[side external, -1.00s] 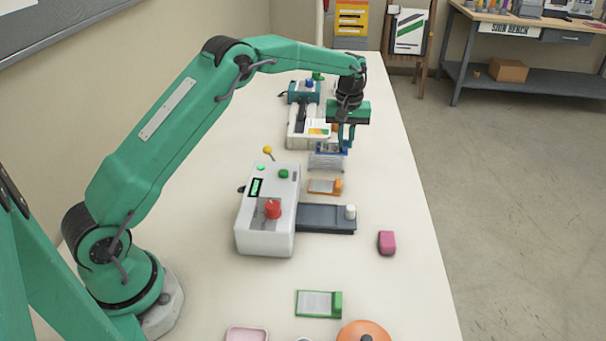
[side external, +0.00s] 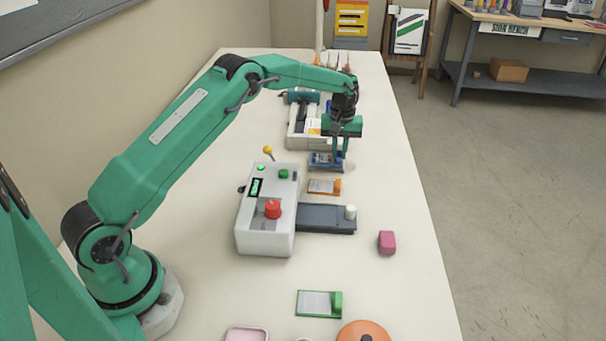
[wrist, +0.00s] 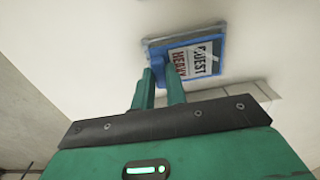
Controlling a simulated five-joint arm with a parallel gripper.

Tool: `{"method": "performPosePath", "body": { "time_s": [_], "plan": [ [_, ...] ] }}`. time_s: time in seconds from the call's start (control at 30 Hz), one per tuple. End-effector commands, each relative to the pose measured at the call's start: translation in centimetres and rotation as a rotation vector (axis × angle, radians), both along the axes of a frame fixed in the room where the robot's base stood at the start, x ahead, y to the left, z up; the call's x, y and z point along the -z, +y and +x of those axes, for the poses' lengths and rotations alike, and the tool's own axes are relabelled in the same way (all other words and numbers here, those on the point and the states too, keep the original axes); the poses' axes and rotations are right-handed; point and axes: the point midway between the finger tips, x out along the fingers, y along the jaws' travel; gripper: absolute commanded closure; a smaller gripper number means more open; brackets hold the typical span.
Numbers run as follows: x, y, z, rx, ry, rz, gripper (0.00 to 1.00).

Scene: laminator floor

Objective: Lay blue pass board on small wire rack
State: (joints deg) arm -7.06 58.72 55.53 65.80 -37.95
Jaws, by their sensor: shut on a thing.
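The blue pass board (side external: 321,162) lies roughly flat and low, beyond the orange board. In the wrist view the blue pass board (wrist: 205,58) shows a printed face and a blue grip block at its left end. My gripper (side external: 340,154) is shut on this block from above; its fingers (wrist: 163,88) reach it in the wrist view. The small wire rack is mostly hidden beneath the board. A pale edge behind the board in the wrist view seems to be the wire rack (wrist: 187,33). I cannot tell whether the board rests fully on it.
An orange board (side external: 323,187) lies just nearer. The white machine (side external: 266,225) with a dark tray (side external: 315,218) stands nearer still. Another machine (side external: 298,139) stands behind my gripper. A pink block (side external: 387,242) and a green board (side external: 316,304) lie on the open near table.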

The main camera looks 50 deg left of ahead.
Motion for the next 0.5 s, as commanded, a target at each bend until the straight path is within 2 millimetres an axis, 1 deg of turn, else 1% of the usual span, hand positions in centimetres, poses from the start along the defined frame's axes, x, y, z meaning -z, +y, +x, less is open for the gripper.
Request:
{"method": "performPosePath", "body": {
  "time_s": [0.43,0.47,0.5],
  "plan": [
    [0.46,-0.01,-0.01,0.0,0.0,0.0,1.0],
    [0.46,-0.01,-0.01,0.0,0.0,0.0,0.83],
    [0.45,0.0,0.0,0.0,0.0,0.0,0.75]
  ]
}}
